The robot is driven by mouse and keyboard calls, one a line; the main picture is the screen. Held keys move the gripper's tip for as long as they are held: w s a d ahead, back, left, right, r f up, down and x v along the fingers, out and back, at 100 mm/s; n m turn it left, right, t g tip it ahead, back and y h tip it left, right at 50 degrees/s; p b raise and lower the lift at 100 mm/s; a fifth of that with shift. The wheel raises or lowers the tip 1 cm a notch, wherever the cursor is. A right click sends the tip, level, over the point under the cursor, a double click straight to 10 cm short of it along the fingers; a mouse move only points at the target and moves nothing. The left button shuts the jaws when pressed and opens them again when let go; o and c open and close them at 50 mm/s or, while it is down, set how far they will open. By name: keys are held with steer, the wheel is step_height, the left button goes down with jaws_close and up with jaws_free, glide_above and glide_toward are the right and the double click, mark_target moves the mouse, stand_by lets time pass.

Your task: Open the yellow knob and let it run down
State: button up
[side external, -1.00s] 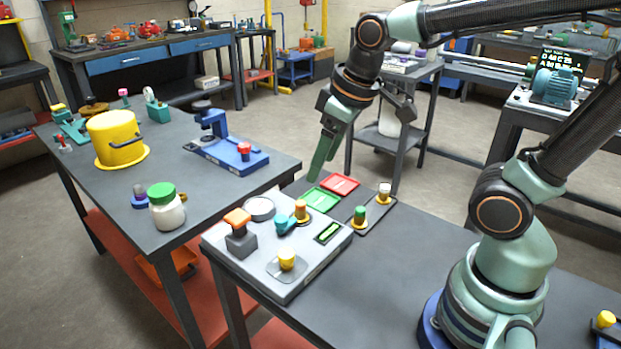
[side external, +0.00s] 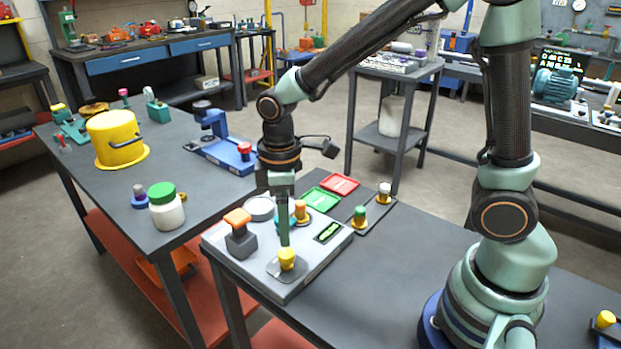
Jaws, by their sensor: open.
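The yellow knob (side external: 287,259) sits on a dark square plate near the front of the grey panel box (side external: 309,270). My gripper (side external: 285,243) points straight down with its fingers right above the knob, their tips at or just over its top. The jaws are open, though from this side the fingers overlap and the gap between them does not show. I cannot tell whether the tips touch the knob.
On the panel stand an orange-topped block (side external: 238,222), a round grey dish (side external: 260,208), an orange knob (side external: 300,209) and a small green display (side external: 328,232). Green and red plates (side external: 340,184) and a green-topped knob (side external: 360,214) lie behind.

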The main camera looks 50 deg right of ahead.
mark_target(286, 253)
step_height(286, 253, down, 7)
steer(key=shift+f, duration=0.1)
steer(key=shift+c, duration=0.4)
jaws_close()
